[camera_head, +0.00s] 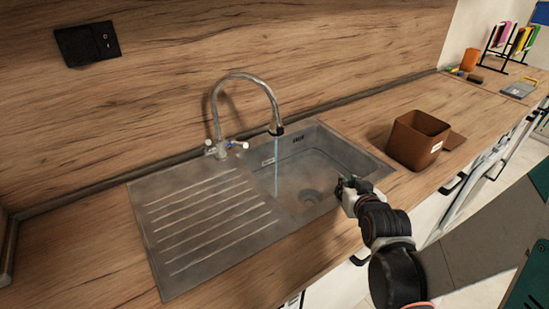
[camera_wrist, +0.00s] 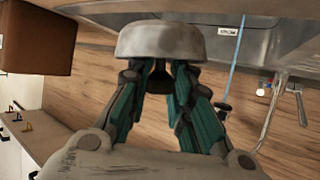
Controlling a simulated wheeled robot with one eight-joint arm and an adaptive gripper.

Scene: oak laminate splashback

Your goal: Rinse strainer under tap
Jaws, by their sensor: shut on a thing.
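My gripper (camera_head: 347,187) is over the right side of the sink (camera_head: 352,150). In the wrist view my gripper (camera_wrist: 160,75) is shut on a round grey metal piece (camera_wrist: 160,40), which looks like the strainer. The strainer cannot be made out in the head view. The tap (camera_head: 277,131) arches over the basin, and a thin blue stream of water (camera_head: 276,160) falls from its spout. The stream (camera_wrist: 236,60) also shows in the wrist view, to the right of the strainer and apart from it in the picture.
A ribbed drainboard (camera_head: 205,225) adjoins the basin on the left. An open brown box (camera_head: 417,140) stands on the counter to the right of the sink. A rack of colourful items (camera_head: 510,42) is farther back right. The wooden splashback (camera_head: 300,50) rises behind the tap.

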